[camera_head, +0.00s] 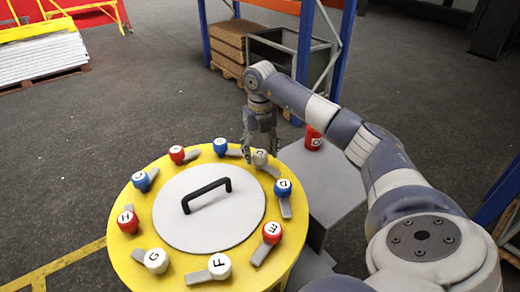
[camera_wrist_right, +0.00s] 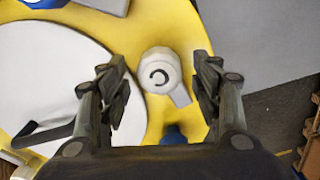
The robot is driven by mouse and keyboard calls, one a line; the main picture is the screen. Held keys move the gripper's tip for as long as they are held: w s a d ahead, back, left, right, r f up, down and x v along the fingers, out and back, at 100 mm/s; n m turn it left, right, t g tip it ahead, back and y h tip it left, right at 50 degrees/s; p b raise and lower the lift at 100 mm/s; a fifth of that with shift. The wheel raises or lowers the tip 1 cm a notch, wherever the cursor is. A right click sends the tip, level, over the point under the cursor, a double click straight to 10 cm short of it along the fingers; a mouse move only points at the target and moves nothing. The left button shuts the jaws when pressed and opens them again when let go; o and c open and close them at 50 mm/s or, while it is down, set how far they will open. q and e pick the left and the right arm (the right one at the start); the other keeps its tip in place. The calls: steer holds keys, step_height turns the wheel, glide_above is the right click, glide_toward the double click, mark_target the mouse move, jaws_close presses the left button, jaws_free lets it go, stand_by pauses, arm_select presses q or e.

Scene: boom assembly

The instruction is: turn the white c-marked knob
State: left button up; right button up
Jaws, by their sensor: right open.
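The white c-marked knob (camera_head: 260,158) sits on the yellow rim of a round drum (camera_head: 140,245), at its upper right in the head view. In the wrist view the knob (camera_wrist_right: 161,68) shows its black C, with its grey lever pointing down and right. My right gripper (camera_head: 261,146) points down over the knob in the head view. In the wrist view its two fingers (camera_wrist_right: 162,92) are apart, with the knob showing between them and no finger clearly touching it. Whether the fingertips reach down beside the knob is hard to tell. My left gripper is not in view.
Several red, white and blue lettered knobs ring the drum, including a blue one (camera_head: 283,187) and another blue one (camera_head: 220,146) nearby. A black handle (camera_head: 207,193) rises from the grey lid (camera_head: 225,228). A red can (camera_head: 313,138) stands on a grey surface to the right.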

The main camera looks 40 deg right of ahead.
steer(key=shift+f, duration=0.25)
steer(key=c, duration=1.1)
steer(key=shift+o, duration=0.2)
